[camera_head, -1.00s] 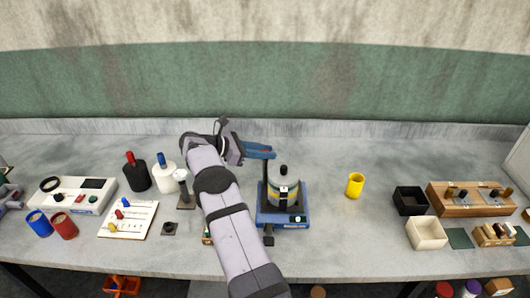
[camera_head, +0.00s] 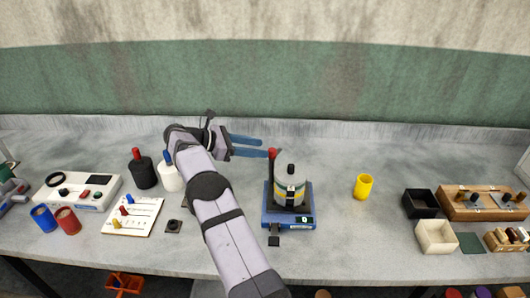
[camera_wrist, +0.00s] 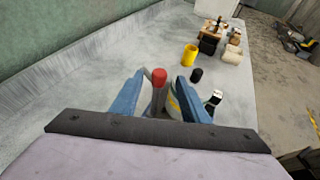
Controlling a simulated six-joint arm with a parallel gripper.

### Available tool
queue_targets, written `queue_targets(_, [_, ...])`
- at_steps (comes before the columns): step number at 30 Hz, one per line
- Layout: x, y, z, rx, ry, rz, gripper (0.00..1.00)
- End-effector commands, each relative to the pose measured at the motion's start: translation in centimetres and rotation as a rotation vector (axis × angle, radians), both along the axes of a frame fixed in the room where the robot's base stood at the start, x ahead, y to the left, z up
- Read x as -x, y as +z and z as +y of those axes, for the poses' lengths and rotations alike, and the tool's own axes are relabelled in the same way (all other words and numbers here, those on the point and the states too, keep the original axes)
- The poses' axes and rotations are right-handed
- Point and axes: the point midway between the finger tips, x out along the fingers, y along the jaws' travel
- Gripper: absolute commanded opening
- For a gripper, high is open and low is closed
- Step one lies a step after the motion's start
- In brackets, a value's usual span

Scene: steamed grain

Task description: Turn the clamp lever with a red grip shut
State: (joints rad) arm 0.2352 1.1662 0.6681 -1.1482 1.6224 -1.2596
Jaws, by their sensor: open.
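The clamp lever's red grip (camera_head: 272,153) stands up at the left back of a squat pot (camera_head: 291,194) on a blue-based device (camera_head: 276,217). In the wrist view the red grip (camera_wrist: 159,77) shows between my two blue fingers, with a grey shaft below it. My gripper (camera_head: 264,148) is open, its fingers pointing right, with the red grip at the fingertips. In the wrist view my gripper (camera_wrist: 159,84) has a finger on each side of the lever. I cannot tell whether either finger touches it. The lever's lower end is hidden.
A yellow cup (camera_head: 363,187) stands to the right of the device. Black and white bottles (camera_head: 143,172) stand left of my arm, near a card with coloured pegs (camera_head: 131,216). A black box (camera_head: 419,203) and a cream box (camera_head: 436,237) are farther right. The back of the table is clear.

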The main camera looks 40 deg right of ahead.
Motion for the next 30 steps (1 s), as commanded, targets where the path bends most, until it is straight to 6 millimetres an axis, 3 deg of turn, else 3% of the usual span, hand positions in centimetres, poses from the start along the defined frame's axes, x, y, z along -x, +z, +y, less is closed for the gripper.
queue_targets(6, [-0.4, 0.4, 1.0, -0.001, 0.0, 0.0, 0.41])
queue_targets(17, [-0.3, 0.5, 0.9, 0.006, 0.0, 0.002, 0.41])
queue_targets(30, [1.2, 0.9, -2.1, 0.264, 0.123, 0.052, 0.41])
